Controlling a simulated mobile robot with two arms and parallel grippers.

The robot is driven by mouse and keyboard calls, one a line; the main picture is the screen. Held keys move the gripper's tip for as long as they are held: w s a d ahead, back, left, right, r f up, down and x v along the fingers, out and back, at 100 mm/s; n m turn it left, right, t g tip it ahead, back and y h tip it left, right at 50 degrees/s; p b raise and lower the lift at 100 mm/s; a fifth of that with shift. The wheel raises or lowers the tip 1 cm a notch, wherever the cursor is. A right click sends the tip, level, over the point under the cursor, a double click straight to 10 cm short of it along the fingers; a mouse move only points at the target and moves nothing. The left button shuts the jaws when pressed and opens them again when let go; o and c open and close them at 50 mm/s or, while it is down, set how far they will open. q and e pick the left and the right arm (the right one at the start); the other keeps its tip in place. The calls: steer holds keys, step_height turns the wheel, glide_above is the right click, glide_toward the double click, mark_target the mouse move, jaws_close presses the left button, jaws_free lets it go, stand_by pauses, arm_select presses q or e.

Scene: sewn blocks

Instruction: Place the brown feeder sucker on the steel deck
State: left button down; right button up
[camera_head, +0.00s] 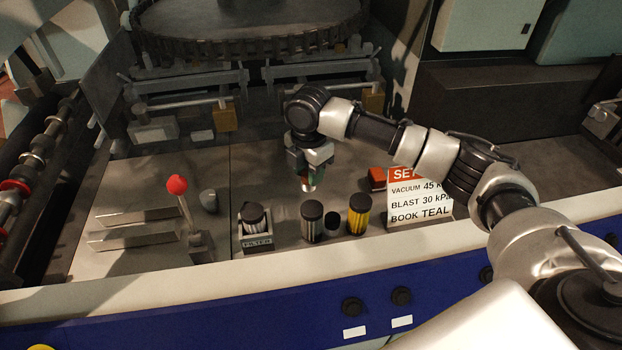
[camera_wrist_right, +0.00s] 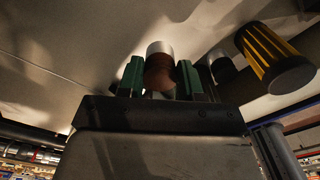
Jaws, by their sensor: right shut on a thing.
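My right gripper (camera_head: 310,172) hangs over the middle of the steel deck (camera_head: 268,182), pointing down. In the right wrist view its green fingers (camera_wrist_right: 161,79) are shut on the brown feeder sucker (camera_wrist_right: 160,72), a brown piece with a silvery end. The silvery end sticks out past the fingertips toward the deck. In the head view only a small lower part of the sucker (camera_head: 309,185) shows under the fingers. I cannot tell whether it touches the deck. My left gripper is not in view.
Near the deck's front edge stand a filter holder (camera_head: 255,241), a dark ribbed cylinder (camera_head: 312,222), a small dark piece (camera_head: 332,223) and a yellow-black cylinder (camera_head: 358,214). A setup sign (camera_head: 420,203) and red block (camera_head: 377,178) are right. A red-knobbed lever (camera_head: 178,186) stands left.

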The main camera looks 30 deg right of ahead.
steer(key=shift+w+d+f, duration=0.15)
steer(key=shift+f, duration=0.35)
step_height(320, 180, down, 2)
steer(key=shift+f+p, duration=0.25)
steer(key=shift+p, duration=0.4)
steer(key=shift+f, duration=0.3)
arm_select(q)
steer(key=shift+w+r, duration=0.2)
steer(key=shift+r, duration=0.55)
arm_select(e)
steer(key=shift+f, duration=0.1)
steer(key=shift+f, duration=0.1)
steer(key=o, duration=0.9)
